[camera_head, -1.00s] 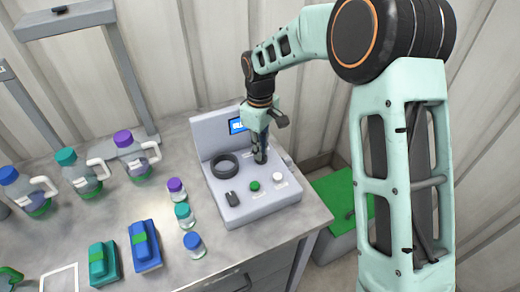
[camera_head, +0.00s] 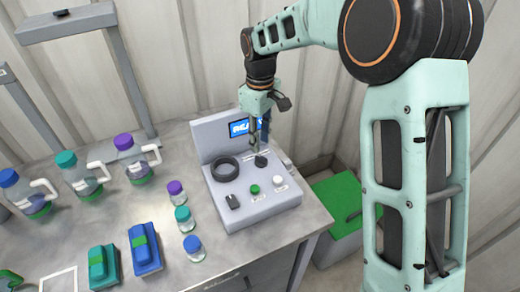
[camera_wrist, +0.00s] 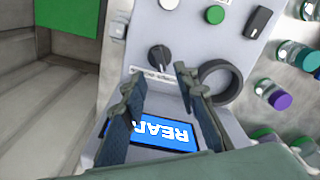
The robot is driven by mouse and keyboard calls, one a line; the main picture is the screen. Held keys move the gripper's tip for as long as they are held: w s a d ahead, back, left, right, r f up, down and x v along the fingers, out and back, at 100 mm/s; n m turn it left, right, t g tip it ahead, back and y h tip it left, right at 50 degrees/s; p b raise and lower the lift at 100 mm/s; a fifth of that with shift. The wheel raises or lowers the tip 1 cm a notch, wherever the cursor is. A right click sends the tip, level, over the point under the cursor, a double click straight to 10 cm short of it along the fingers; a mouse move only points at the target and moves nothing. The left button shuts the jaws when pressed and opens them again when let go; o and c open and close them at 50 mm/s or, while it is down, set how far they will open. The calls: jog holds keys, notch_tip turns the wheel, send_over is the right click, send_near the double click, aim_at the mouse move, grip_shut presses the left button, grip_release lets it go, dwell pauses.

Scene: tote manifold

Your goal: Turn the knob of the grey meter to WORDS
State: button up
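The grey meter (camera_head: 235,207) stands on the bench, with an upright back panel and a blue screen (camera_head: 239,127). In the wrist view the screen (camera_wrist: 150,132) is upside down and shows large white letters beginning "READ"; a finger covers the rest. The dark knob (camera_head: 261,160) is on the sloped top near the panel; it also shows in the wrist view (camera_wrist: 159,57), with small label text too fine to read. My gripper (camera_head: 260,148) is above the knob. In the wrist view my gripper (camera_wrist: 155,78) has its fingers apart and empty, with the knob just beyond the tips.
A black ring (camera_head: 225,169), a black switch (camera_head: 233,201), a green button (camera_head: 254,189) and a white button (camera_head: 279,182) share the meter's top. Small capped bottles (camera_head: 183,217) stand left of it. A green-topped box (camera_head: 338,205) is on the right.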

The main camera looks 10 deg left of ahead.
aim_at(260, 157)
notch_tip(260, 157, up, 6)
jog(key=shift+r, duration=0.15)
jog(key=shift+w, duration=0.1)
dwell(0.4)
